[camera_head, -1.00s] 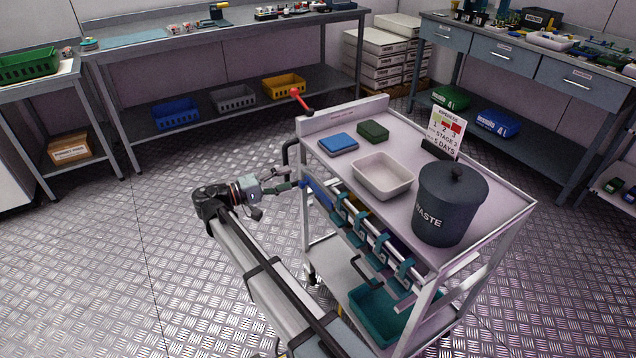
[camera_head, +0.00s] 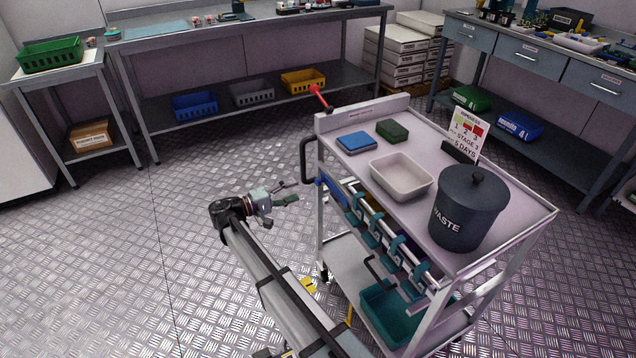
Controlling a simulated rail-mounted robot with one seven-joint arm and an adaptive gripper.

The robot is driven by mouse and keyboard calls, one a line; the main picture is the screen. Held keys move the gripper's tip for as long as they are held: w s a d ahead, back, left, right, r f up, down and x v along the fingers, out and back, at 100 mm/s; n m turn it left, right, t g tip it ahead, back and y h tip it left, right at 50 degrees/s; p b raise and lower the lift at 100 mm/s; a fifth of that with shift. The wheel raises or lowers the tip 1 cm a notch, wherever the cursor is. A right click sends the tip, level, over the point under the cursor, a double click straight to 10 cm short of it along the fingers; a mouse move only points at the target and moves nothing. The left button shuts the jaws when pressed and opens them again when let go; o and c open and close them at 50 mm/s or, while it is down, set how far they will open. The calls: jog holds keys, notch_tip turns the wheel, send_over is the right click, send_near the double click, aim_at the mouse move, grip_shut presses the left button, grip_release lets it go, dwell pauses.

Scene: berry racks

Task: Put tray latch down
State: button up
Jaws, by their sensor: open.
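The grey cart (camera_head: 505,235) stands right of centre. A blue bar-like piece (camera_head: 333,188) sits on its left side, just below the top, at the far end of a rail with several teal clips (camera_head: 375,232). I cannot tell for certain which part is the tray latch. A red-handled lever (camera_head: 318,96) slants up at the cart's back left corner. My gripper (camera_head: 291,192) is open and empty, left of the blue piece with a gap between them.
On the cart top are a white tray (camera_head: 401,192), a dark waste bin (camera_head: 466,224), a blue box (camera_head: 356,141) and a green box (camera_head: 392,131). A black handle (camera_head: 306,160) juts from the cart's left end. The floor to the left is clear.

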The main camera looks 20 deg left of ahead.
aim_at(316, 183)
jog(key=x, duration=0.9)
jog(key=shift+w+d, duration=0.2)
jog(key=shift+d, duration=0.05)
grip_shut()
